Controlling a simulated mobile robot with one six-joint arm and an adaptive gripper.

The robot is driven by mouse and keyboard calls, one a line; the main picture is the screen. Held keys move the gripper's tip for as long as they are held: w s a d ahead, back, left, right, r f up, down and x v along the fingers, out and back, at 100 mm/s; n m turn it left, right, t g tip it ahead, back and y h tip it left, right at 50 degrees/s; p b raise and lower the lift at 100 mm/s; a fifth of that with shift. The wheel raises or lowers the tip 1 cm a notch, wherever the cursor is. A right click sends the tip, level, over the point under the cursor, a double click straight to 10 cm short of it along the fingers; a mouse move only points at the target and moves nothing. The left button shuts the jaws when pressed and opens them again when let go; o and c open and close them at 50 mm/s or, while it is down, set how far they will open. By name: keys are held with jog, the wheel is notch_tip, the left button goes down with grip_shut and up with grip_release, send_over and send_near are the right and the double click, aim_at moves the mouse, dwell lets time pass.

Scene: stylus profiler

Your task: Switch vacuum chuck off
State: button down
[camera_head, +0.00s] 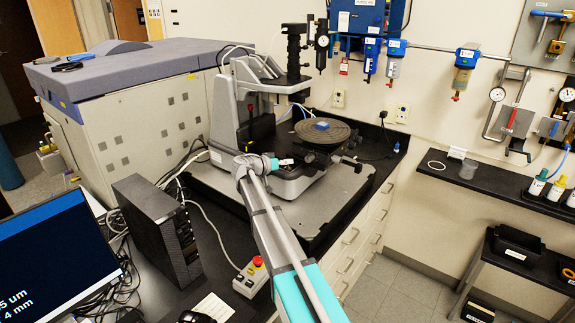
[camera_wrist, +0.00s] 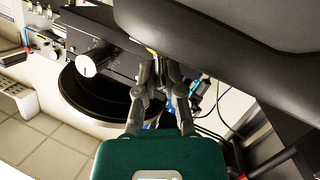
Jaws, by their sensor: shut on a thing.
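The stylus profiler (camera_head: 235,115) stands on a grey base plate, with a round dark chuck (camera_head: 340,133) on its stage. A small blue block (camera_head: 322,125) lies on the chuck. My gripper (camera_head: 287,162) is at the front of the profiler, below and left of the chuck. In the wrist view my gripper (camera_wrist: 163,68) has its fingertips together on a small part at the underside of the machine. The fingers hide most of that part; a yellow sliver (camera_wrist: 151,50) shows at the tips. I cannot tell the switch's position.
A black stage knob (camera_head: 351,163) sticks out right of my gripper; a silver-faced knob (camera_wrist: 95,64) is close in the wrist view. A control box with a red button (camera_head: 257,262) and a black computer tower (camera_head: 160,230) stand in front. Cables run beside the tower.

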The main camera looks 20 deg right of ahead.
dwell(0.4)
jog(key=c, duration=0.7)
grip_release()
